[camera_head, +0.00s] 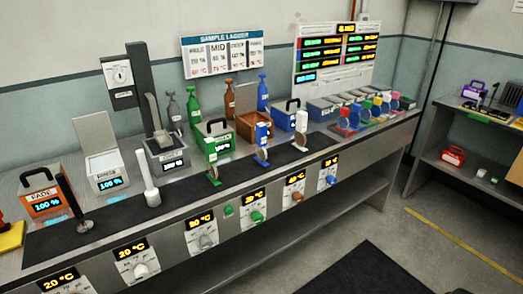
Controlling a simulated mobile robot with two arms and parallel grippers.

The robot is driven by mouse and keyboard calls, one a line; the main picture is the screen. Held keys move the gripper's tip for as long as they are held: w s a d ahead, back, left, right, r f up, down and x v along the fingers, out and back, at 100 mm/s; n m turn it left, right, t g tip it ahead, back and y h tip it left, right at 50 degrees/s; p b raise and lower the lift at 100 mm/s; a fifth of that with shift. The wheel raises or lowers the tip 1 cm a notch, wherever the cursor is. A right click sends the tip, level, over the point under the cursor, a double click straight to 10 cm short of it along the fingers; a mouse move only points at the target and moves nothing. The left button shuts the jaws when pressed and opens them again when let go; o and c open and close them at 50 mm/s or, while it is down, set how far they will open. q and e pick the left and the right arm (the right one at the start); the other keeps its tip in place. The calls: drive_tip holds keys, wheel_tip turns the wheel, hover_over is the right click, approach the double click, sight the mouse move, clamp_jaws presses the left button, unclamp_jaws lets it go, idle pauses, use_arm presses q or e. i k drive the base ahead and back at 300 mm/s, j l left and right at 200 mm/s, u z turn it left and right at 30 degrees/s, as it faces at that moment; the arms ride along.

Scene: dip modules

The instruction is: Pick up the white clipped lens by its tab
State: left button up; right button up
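I cannot tell for sure which piece is the white clipped lens. A white upright piece (149,182), with a slim stem and thicker base, stands on the dark bench mat left of centre. Another pale, whitish piece with brown at its lower part (302,127) stands further right on the mat. A small green piece (214,174) and a blue piece (262,141) stand between them. A clip or tab is too small to make out on any of them. Neither of my grippers is in view.
The steel bench holds an orange box (42,198), a green box (216,147), several bottles and a row of coloured discs (365,112) at the right. Temperature dials line the front. A shelf unit (470,150) stands at the right wall.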

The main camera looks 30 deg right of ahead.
sight(300, 138)
drive_tip(key=z, duration=1.4)
drive_tip(key=i+l+z, duration=0.1)
drive_tip(key=i+l, duration=0.35)
drive_tip(key=i, duration=0.1)
